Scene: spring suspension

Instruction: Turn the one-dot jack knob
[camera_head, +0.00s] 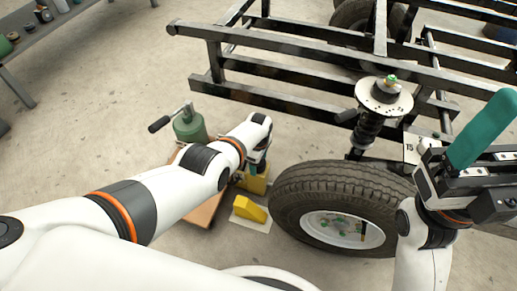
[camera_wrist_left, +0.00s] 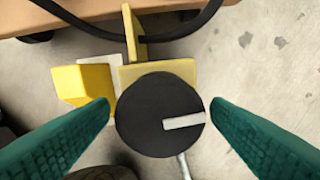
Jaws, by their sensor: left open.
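A black round knob (camera_wrist_left: 150,125) with a pale bar across its top sits on a yellow jack (camera_wrist_left: 160,72) in the left wrist view. I see no dots on the knob. My left gripper (camera_wrist_left: 160,107) is open, its two teal fingers on either side of the knob, with a gap at least on the left; contact on the right is unclear. In the head view my left gripper (camera_head: 257,168) points down over the yellow jack (camera_head: 256,184), and the wrist hides the knob. My right gripper (camera_head: 478,135) is raised at the right, and its finger gap does not show clearly.
A yellow wedge (camera_head: 249,208) lies on a pale plate beside the jack. A green canister (camera_head: 190,127) stands behind my left arm. Open floor lies left.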

